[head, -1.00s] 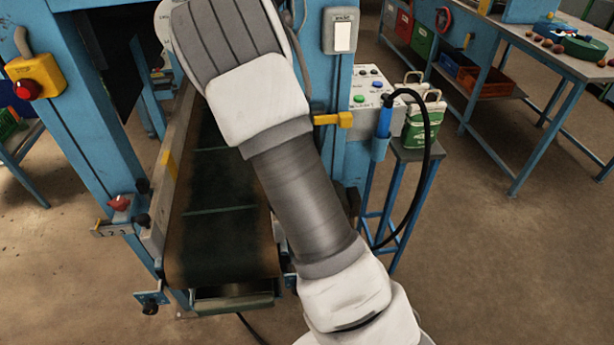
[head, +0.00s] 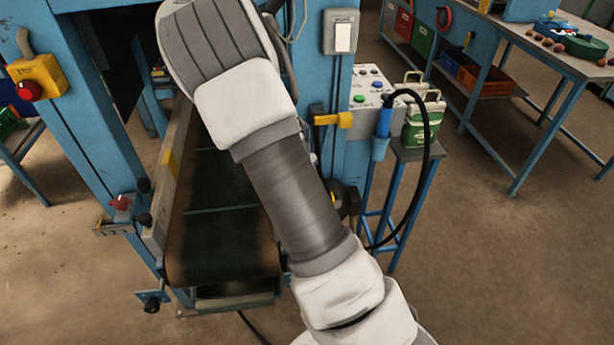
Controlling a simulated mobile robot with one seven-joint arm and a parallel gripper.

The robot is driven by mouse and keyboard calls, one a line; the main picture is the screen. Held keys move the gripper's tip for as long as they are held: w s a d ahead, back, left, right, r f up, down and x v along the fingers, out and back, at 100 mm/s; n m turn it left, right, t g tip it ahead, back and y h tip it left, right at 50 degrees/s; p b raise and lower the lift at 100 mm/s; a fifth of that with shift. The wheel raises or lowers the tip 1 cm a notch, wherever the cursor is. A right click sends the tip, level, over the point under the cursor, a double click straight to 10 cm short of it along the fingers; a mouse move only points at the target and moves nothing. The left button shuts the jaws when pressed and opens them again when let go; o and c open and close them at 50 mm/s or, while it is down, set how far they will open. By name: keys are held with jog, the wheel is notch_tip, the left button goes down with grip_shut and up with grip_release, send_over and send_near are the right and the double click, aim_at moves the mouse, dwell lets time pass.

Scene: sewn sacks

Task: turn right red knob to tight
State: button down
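A red knob (head: 121,203) sits on a small marked plate (head: 113,229) on the left side of the blue machine, beside the conveyor belt (head: 215,235). No red knob shows on the machine's right side; my arm covers much of that area. A dark round part (head: 350,196) shows partly from behind my arm at the right post, and I cannot tell what it is. My gripper is not visible in the head view; only my arm links show, crossing the belt.
A yellow box with a red button (head: 36,78) is on the left post. A yellow handle (head: 333,120), a control panel (head: 372,88) and a hanging black cable (head: 428,165) are on the right. A workbench (head: 560,50) stands at back right.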

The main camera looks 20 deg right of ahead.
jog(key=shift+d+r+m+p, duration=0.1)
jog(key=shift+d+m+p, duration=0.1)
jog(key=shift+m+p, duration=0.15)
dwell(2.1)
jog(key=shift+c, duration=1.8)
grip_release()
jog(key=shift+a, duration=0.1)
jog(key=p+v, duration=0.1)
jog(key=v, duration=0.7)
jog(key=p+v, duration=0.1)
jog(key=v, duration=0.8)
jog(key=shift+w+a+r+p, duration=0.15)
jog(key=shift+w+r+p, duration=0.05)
jog(key=shift+p, duration=0.2)
